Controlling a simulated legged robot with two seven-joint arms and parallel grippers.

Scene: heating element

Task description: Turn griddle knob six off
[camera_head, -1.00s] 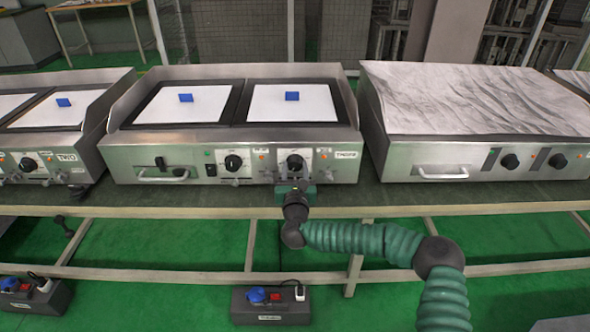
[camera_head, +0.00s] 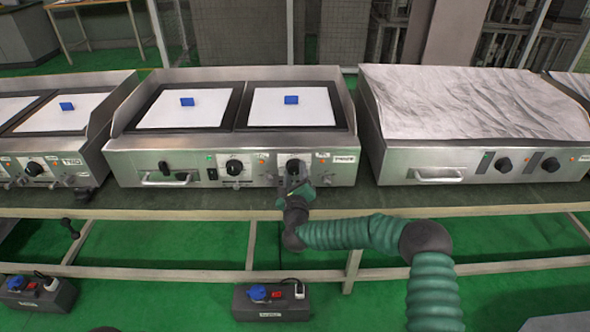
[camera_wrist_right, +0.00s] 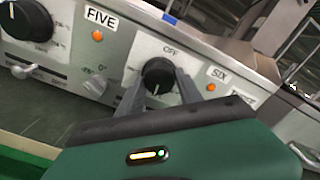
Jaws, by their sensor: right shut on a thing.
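Knob six is a round black knob (camera_wrist_right: 157,72) on the griddle's steel front panel, between an OFF mark above it and a SIX label to its right. Its pale pointer line faces down in the wrist view, away from OFF. In the head view the knob (camera_head: 295,167) is the right one on the middle griddle (camera_head: 120,172). My right gripper (camera_wrist_right: 161,76) is shut on the knob, one finger on each side. In the head view the gripper (camera_head: 296,184) is tilted and covers part of the panel below the knob. My left gripper does not show.
Knob five (camera_head: 234,167) sits left of knob six, also black. Orange lights (camera_wrist_right: 211,88) sit beside the knobs. Two white plates with blue blocks (camera_head: 291,99) lie on top. Another griddle (camera_head: 470,110) stands to the right. A power box (camera_head: 272,303) is below.

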